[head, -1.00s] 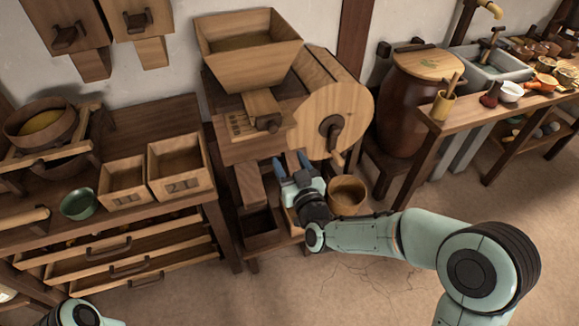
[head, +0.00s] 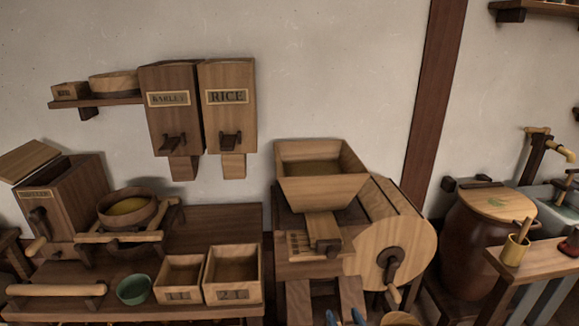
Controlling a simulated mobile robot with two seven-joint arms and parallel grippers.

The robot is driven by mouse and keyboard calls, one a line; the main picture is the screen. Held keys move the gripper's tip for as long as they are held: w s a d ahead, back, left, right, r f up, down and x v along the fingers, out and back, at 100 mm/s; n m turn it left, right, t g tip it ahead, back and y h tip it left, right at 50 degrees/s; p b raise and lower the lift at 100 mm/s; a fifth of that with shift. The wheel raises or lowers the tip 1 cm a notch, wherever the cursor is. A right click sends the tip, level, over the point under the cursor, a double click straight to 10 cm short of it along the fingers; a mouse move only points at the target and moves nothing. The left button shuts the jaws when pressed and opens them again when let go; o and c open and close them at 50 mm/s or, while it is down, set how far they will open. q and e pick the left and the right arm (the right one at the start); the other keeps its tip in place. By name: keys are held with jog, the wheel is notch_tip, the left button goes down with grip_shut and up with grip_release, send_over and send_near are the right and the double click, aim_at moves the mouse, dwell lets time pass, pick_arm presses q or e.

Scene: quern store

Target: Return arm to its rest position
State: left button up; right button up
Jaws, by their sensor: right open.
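Only the blue fingertips of my right gripper (head: 345,318) show, at the bottom edge of the head view. They are apart, with nothing seen between them. They are in front of the lower part of the wooden mill (head: 392,248), beside the rim of a round wooden bowl (head: 399,319) on their right. The rest of my right arm is below the picture. My left gripper and arm are out of view.
A wooden hopper (head: 321,178) tops the mill. To the left a bench (head: 215,226) holds two open boxes, a green bowl (head: 133,289) and a sieve (head: 128,210). Barley and rice bins (head: 228,100) hang on the wall. A lidded barrel (head: 478,250) stands at right.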

jog(key=s+f+m+g+y+p, duration=0.15)
jog(key=s+f+g+p, duration=0.75)
jog(key=s+f, duration=0.9)
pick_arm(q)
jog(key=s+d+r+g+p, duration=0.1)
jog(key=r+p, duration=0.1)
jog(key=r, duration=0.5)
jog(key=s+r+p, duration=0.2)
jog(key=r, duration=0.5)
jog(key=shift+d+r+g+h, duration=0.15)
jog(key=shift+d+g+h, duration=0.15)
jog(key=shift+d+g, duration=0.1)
pick_arm(e)
jog(key=s+a+f+m+g, duration=0.1)
jog(key=s+g, duration=0.3)
jog(key=s, duration=0.5)
jog(key=s+a+f+m+g, duration=0.2)
jog(key=s+f+g, duration=0.1)
jog(key=s, duration=0.6)
jog(key=shift+g+y, duration=0.35)
jog(key=shift+g, duration=0.05)
